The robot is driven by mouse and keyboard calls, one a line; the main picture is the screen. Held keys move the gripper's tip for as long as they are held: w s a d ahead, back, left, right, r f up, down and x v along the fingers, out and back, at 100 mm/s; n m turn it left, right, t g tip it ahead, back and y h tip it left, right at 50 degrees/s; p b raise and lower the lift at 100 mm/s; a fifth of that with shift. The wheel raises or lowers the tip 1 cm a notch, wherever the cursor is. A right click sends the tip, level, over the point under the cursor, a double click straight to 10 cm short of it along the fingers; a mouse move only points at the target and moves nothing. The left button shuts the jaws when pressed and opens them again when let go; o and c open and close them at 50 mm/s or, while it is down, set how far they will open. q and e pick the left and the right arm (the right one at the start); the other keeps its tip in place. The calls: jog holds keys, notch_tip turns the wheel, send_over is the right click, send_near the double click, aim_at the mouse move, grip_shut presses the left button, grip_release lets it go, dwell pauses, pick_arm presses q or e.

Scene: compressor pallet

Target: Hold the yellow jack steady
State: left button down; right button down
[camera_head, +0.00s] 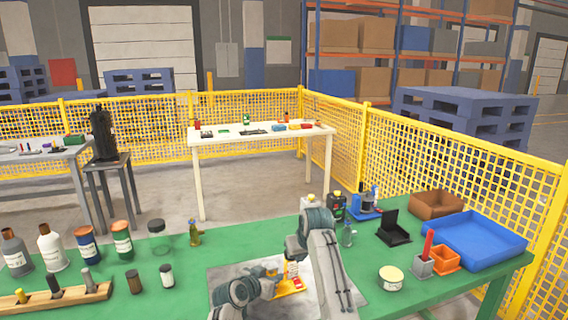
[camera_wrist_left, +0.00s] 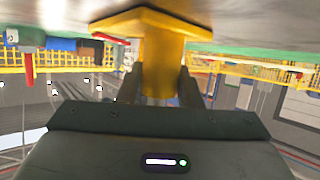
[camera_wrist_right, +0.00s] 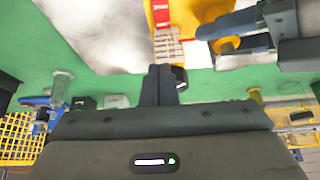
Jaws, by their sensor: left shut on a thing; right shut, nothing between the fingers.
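The yellow jack (camera_head: 288,288) is on the grey mat in the middle of the green table. Its yellow post and wide plate fill the upper middle of the left wrist view (camera_wrist_left: 163,55). My left gripper (camera_wrist_left: 163,90) is shut on the yellow post, one finger on each side; it also shows in the right wrist view (camera_wrist_right: 222,38). A pale, ribbed, spring-like part (camera_wrist_right: 168,48) and a red part (camera_wrist_right: 160,17) show at the jack. My right gripper (camera_wrist_right: 163,85) is shut and empty, its fingertips close to the ribbed part; contact is unclear. In the head view, my right arm hides part of this area.
Bottles and jars stand at the left, behind a wooden rack (camera_head: 60,300). A white-lidded tub (camera_head: 391,278), a black stand (camera_head: 393,230), orange and grey holders, a blue tray (camera_head: 470,240) and a brown bin (camera_head: 436,204) are at the right. Yellow mesh fencing (camera_head: 420,150) is behind.

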jog(key=shift+w+a, duration=0.4)
jog(key=shift+w, duration=0.1)
dwell(0.9)
pick_arm(q)
jog(key=shift+d+f, duration=0.1)
pick_arm(e)
jog(key=shift+s+a, duration=0.25)
jog(key=shift+a, duration=0.6)
dwell(0.4)
jog(key=shift+s, duration=0.1)
jog(key=shift+s, duration=0.3)
jog(key=shift+d+r, duration=0.1)
jog(key=shift+r, duration=0.05)
notch_tip(320, 180, up, 6)
jog(key=shift+f, duration=0.15)
dwell(0.4)
